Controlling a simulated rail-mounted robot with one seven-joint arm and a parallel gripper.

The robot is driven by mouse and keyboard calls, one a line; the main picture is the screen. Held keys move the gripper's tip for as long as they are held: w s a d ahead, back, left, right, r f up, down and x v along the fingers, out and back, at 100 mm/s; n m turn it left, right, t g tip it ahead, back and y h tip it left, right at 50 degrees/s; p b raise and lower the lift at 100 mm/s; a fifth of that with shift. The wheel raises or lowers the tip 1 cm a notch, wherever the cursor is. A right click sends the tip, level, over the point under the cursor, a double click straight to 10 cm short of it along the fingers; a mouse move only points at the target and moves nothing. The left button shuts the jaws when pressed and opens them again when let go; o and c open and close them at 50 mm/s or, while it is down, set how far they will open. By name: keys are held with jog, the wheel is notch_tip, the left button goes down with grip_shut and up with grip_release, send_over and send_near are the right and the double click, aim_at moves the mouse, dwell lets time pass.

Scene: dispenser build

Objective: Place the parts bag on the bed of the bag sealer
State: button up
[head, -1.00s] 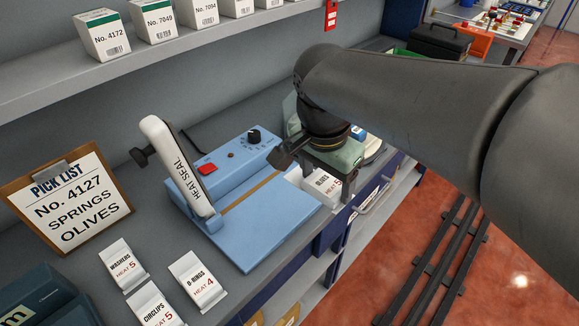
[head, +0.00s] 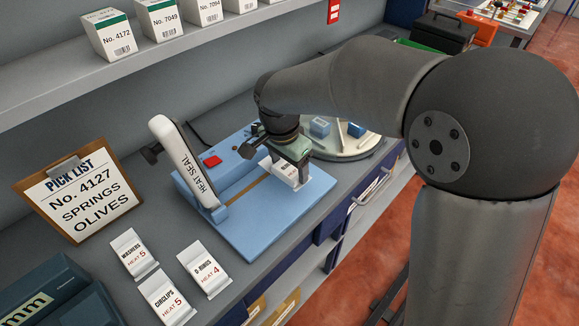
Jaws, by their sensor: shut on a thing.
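My gripper (head: 290,154) is shut on the white parts bag (head: 286,172), which hangs below it over the right part of the bag sealer's bed. The bag's label is mostly covered by the gripper in this view. I cannot tell whether the bag's lower edge touches the bed. The bag sealer (head: 262,222) is light blue with a flat bed, a brown strip and a red button. Its white HEAT SEAL arm (head: 184,160) stands raised at the left. My gripper partly hides the sealer's back right.
Bags marked WASHERS (head: 133,252), O-RINGS (head: 204,268) and CIRCLIPS (head: 165,298) lie in front of the sealer. A pick list (head: 80,192) reads No. 4127, springs, olives. A round tray (head: 352,148) with blue items stands right of the sealer. A shelf of boxes (head: 108,36) runs above.

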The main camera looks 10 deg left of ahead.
aim_at(287, 168)
jog(key=shift+w+a+f, duration=0.2)
jog(key=shift+w+f, duration=0.15)
jog(key=shift+f, duration=1.6)
jog(key=shift+f, duration=0.1)
jog(key=shift+f, duration=0.15)
jog(key=o, duration=1)
